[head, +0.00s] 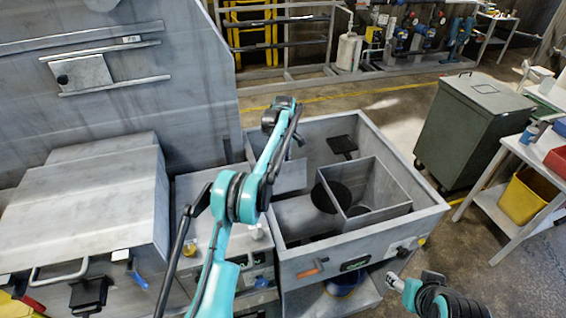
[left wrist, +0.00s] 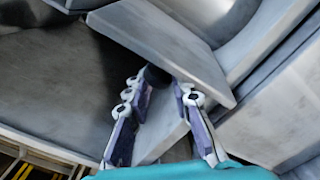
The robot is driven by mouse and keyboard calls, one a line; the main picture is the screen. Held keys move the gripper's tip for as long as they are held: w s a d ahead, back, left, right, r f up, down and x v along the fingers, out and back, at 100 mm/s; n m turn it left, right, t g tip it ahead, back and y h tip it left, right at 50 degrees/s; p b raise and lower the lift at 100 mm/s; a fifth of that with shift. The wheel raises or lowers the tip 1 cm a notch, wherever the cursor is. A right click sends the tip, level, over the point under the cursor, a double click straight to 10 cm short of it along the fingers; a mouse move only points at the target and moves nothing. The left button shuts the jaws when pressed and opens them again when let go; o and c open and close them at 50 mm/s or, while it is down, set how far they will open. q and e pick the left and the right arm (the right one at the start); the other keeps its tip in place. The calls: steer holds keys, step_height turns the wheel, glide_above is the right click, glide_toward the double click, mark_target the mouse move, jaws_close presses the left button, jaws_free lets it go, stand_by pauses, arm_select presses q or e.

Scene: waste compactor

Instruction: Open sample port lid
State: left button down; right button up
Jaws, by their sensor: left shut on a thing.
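My left gripper (left wrist: 160,95) shows in the left wrist view, its two purple-grey fingers shut on a small black knob (left wrist: 155,75). The knob sits against a grey metal panel (left wrist: 170,40), which looks like the sample port lid. In the head view my left arm reaches over the grey open-topped compactor tub, and its gripper is mostly hidden behind the arm. A grey plate (head: 291,177), probably the same lid, stands at the tub's left side beside the arm. I cannot tell how far it is opened. My right gripper (head: 394,283) is at the lower right, away from the tub.
The tub (head: 425,212) holds a square box-like chute (head: 375,185) and a dark round opening (head: 330,196). An orange handle (head: 312,268) is on its front. A large grey machine wall is at left. A green wheeled bin (head: 470,125) and a table with a yellow bucket (head: 524,198) are at right.

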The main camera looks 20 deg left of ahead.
arm_select(q)
steer(key=shift+w+d+f, duration=0.1)
steer(key=shift+w, duration=0.2)
steer(key=c, duration=1.7)
jaws_free()
steer(key=o, duration=0.5)
steer(key=shift+w+f, duration=0.15)
steer(key=shift+w, duration=0.05)
steer(key=shift+w+f, duration=0.1)
steer(key=shift+w, duration=0.05)
steer(key=shift+w, duration=0.1)
step_height(320, 180, up, 12)
